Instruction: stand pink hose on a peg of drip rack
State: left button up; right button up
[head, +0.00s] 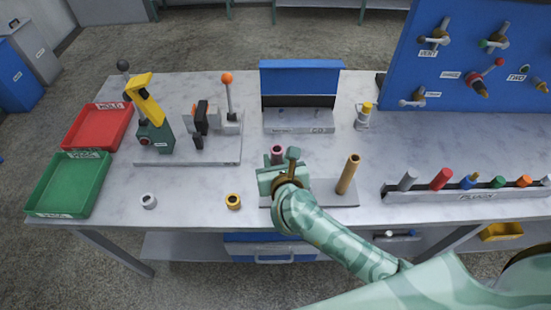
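The pink hose (277,151) shows as a short upright pink tube with a dark open top, just beyond my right gripper. Its lower part is hidden behind the gripper. The drip rack appears to be the low grey base (338,190) on the table, with a brown upright tube (348,174) on its right part. The rack's left part is covered by my gripper and wrist. My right gripper (278,172) is over this left part, at the hose. Its fingertips are hidden, so I cannot tell whether it grips the hose or whether the hose rests on a peg. My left gripper is out of view.
A long holder (465,192) with several coloured pieces lies at right. A white ring (149,201) and a yellow ring (233,201) lie near the front edge. Red (125,131) and green (96,190) trays and a lever fixture (190,155) stand left.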

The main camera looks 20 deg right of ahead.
jog(key=shift+f+b, duration=1.25)
jog(key=shift+f, duration=0.4)
jog(key=o, duration=1.1)
jog(key=shift+s+r, duration=0.2)
jog(key=shift+s, duration=0.05)
jog(key=shift+p+v, duration=3.4)
jog(key=shift+v, duration=4.5)
